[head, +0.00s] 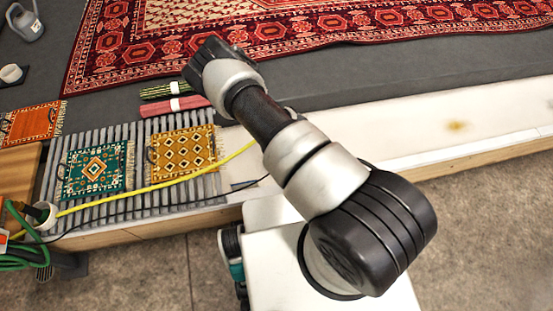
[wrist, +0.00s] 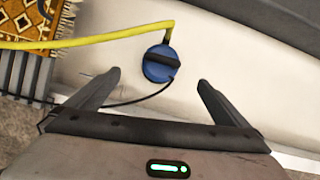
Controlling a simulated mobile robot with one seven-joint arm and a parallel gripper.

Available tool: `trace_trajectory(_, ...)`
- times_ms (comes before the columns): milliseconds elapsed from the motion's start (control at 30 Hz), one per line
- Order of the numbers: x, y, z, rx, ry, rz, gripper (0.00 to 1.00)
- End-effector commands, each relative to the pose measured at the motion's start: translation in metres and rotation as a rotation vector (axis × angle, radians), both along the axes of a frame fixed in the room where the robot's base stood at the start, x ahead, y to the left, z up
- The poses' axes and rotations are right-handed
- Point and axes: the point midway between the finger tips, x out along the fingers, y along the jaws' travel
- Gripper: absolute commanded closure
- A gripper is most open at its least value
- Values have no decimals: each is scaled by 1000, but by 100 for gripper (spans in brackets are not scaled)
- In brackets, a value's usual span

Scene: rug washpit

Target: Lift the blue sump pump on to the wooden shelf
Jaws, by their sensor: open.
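The blue sump pump (wrist: 160,64) shows in the wrist view, round with a black bar-shaped top. It sits on a pale, stained surface with a yellow hose (wrist: 90,40) and a thin black cable running from it to the left. My gripper (wrist: 158,78) is open and empty, with one finger on each side of the pump's line and the pump just beyond the fingertips. In the head view my arm hides the pump and the gripper. A brown wooden surface (head: 20,165), perhaps the shelf, is cut off at the left edge.
Small rugs, teal (head: 95,168) and gold (head: 183,152), lie on a slatted grey rack (head: 140,197). A large red rug (head: 330,22) lies behind. A green hose (head: 28,248) is coiled at lower left. The pale ledge (head: 400,142) to the right is clear.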

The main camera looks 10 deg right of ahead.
Motion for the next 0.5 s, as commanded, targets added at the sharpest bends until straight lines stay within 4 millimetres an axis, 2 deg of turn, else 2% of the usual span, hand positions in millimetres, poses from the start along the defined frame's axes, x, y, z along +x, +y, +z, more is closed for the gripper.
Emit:
trace_trajectory(167,0,0,-29,-9,7,46,0)
trace_trajectory(500,28,4,-98,-7,6,40,0)
